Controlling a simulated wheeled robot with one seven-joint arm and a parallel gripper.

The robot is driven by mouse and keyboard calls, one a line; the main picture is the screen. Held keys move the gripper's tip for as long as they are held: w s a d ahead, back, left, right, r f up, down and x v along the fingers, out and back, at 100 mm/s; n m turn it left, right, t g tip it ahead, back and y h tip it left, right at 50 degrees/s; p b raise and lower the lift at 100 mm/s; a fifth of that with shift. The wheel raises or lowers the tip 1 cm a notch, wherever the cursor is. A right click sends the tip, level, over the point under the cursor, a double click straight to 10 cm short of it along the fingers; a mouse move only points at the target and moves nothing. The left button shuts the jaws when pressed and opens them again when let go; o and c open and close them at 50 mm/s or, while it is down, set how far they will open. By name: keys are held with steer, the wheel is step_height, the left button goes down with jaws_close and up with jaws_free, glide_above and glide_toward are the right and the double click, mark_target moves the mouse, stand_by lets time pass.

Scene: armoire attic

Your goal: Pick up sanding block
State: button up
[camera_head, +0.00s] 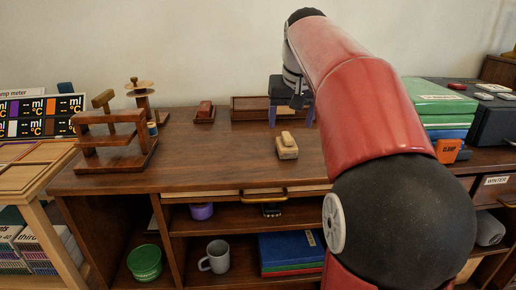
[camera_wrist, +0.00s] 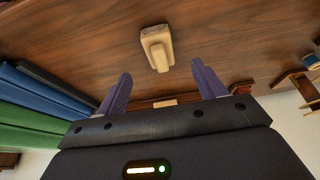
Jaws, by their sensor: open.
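The sanding block, by its look a small tan block with a raised wooden grip (camera_head: 287,146), lies on the brown wooden desktop near its front. It also shows in the wrist view (camera_wrist: 156,47), just beyond the fingertips and roughly centred between them. My gripper (camera_head: 291,116) is open with its purple fingers apart. It is above the desktop and behind the block in the head view. Nothing is between the fingers in the wrist view (camera_wrist: 161,70), and they appear apart from the block.
A wooden stand (camera_head: 112,142) is at left. Green and blue boxes (camera_head: 440,108) are stacked at right. The desktop around the tan block is clear.

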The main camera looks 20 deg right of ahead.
mark_target(287, 135)
steer(key=shift+w+d+r, duration=0.1)
steer(key=shift+w+d, duration=0.1)
steer(key=shift+w, duration=0.45)
steer(key=b+x, duration=0.1)
steer(key=x, duration=0.6)
steer(key=shift+f+b, duration=0.3)
steer(key=shift+b, duration=0.05)
steer(key=c, duration=1.2)
steer(key=shift+r, duration=0.15)
